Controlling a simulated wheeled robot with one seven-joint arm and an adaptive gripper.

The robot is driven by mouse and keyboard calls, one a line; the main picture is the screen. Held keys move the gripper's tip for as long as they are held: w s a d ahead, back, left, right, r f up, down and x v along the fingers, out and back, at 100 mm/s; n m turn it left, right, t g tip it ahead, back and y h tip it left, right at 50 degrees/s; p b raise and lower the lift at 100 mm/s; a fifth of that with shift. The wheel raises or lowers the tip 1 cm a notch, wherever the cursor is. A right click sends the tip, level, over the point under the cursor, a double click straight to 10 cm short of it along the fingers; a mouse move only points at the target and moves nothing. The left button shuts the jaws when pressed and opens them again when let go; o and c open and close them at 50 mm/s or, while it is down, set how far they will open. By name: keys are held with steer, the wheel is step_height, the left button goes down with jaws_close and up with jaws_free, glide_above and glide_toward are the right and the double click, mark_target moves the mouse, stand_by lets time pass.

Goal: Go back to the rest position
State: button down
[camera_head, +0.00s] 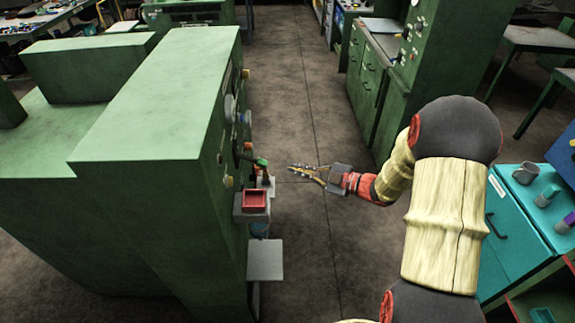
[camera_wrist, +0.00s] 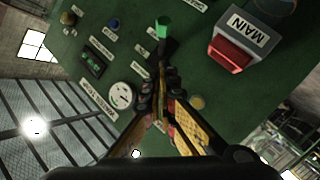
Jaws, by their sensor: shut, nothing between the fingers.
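My gripper (camera_head: 290,172) is in the middle of the head view, shut and empty. It is held in the air to the right of the green machine (camera_head: 160,95), apart from it, and its fingers point left toward the machine's control side. In the wrist view my gripper (camera_wrist: 160,98) shows its fingertips together in front of the green panel (camera_wrist: 190,70). A green-tipped lever (camera_wrist: 162,28) shows just beyond the fingertips. It also shows in the head view (camera_head: 262,163).
A red tray-like part (camera_head: 255,200) and a grey plate (camera_head: 265,260) stick out from the machine. In the wrist view, a red part marked MAIN (camera_wrist: 230,52) is on the panel. A teal cabinet (camera_head: 515,250) stands at the right. Bare floor (camera_head: 295,70) runs between the machines.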

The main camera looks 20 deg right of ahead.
steer(key=shift+s+d, duration=0.25)
steer(key=shift+s, duration=0.1)
stand_by(0.3)
